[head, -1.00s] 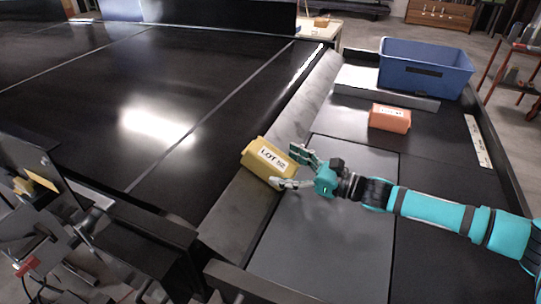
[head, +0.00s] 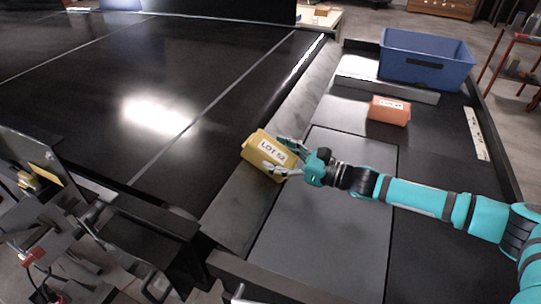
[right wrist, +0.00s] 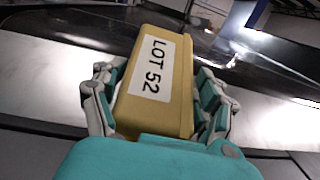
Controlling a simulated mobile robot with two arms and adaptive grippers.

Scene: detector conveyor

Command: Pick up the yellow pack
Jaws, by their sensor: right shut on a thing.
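The yellow pack (head: 262,152) has a white label reading LOT 52. It is at the dark sloped edge strip between the black belt and the side table. My right gripper (head: 283,158) is shut on the pack, with its fingers along two opposite sides. In the right wrist view the yellow pack (right wrist: 165,85) fills the space between the fingers of my right gripper (right wrist: 158,100). I cannot tell whether the pack touches the strip below. My left gripper is not clearly in view.
An orange pack (head: 389,110) with a white label lies on the side table. A blue bin (head: 425,72) stands behind it, beside a grey bar (head: 385,86). A white marked strip (head: 476,135) lies at the right. The grey panel (head: 330,200) near the front is clear.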

